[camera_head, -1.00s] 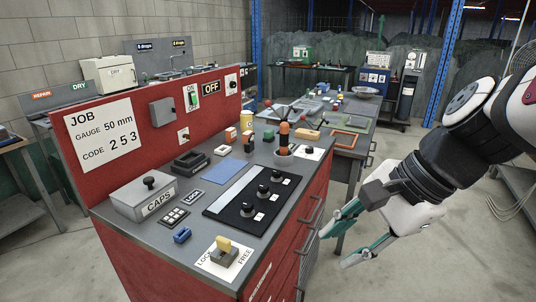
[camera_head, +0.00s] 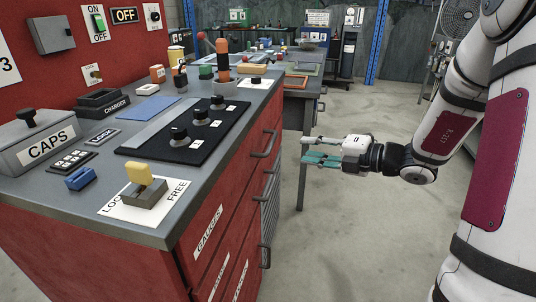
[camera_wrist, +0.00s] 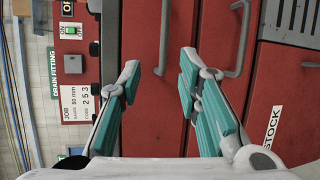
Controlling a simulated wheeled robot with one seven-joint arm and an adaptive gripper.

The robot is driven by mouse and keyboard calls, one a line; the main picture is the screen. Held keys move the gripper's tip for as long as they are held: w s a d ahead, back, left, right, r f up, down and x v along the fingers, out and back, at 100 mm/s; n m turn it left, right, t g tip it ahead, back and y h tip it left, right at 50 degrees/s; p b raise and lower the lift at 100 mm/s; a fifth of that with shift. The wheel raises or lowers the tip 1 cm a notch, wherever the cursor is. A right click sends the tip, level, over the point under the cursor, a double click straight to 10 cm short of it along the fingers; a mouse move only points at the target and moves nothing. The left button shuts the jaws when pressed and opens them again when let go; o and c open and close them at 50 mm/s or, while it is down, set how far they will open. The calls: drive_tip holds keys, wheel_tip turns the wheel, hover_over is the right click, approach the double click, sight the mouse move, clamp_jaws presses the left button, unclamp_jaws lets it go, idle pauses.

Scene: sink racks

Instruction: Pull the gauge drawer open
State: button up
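The gauge drawer (camera_head: 208,232) is the top drawer in the red cabinet front, labelled GAUGES. It looks shut. A grey bar handle (camera_head: 265,143) is near its far end. My gripper (camera_head: 304,151) is to the right of this handle, apart from it, with its teal fingers pointing at the cabinet. In the wrist view, turned sideways, my gripper (camera_wrist: 160,75) is open and empty, and a drawer handle (camera_wrist: 163,40) shows in the gap ahead. The GAUGES label is not visible there. A yellow lever (camera_head: 139,172) stands on a card marked LOCK and FREE; I cannot tell its setting.
A second handle (camera_wrist: 240,40) and a STOCK label (camera_wrist: 272,125) show beside it in the wrist view. The worktop holds a CAPS box (camera_head: 40,145) and a black panel with knobs (camera_head: 150,150). A grey table (camera_head: 300,95) stands behind. The floor right of the cabinet is clear.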

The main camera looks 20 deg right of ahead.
sight(272, 141)
drive_tip(key=shift+m, duration=0.5)
drive_tip(key=b+x, duration=0.1)
drive_tip(key=x, duration=0.3)
drive_tip(key=b+x, duration=0.1)
drive_tip(key=x, duration=0.4)
drive_tip(key=w+d+b+x, duration=0.1)
drive_tip(key=b+x, duration=0.1)
drive_tip(key=x, duration=0.2)
drive_tip(key=shift+w+a+f, duration=0.1)
drive_tip(key=shift+w+f, duration=0.15)
drive_tip(key=shift+f, duration=0.15)
clamp_jaws()
